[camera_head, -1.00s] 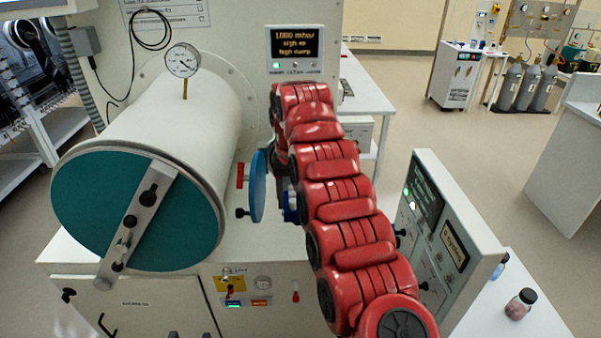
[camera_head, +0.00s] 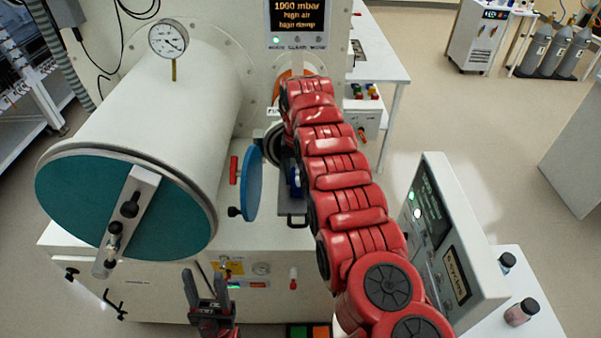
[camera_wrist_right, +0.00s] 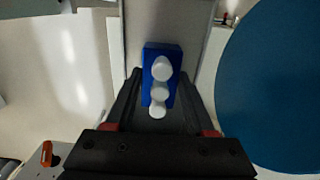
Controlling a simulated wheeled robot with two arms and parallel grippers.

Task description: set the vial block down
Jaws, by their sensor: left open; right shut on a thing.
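The vial block (camera_wrist_right: 149,53) is blue and carries white-capped vials in a row. In the right wrist view my right gripper (camera_wrist_right: 157,103) is shut on it, one dark finger on each side. A grey tray surface lies below; I cannot tell whether the block touches it. In the head view a little blue of the block (camera_head: 296,180) shows beside my red right arm, which hides most of that gripper. My left gripper (camera_head: 206,284) is open and empty at the bottom, in front of the cabinet.
A small round blue door (camera_head: 253,184) stands open just left of my right arm. The tray (camera_head: 291,221) with a handle juts out below the arm. A large chamber with a teal door (camera_head: 90,205) fills the left. A tilted control panel (camera_head: 440,235) stands right.

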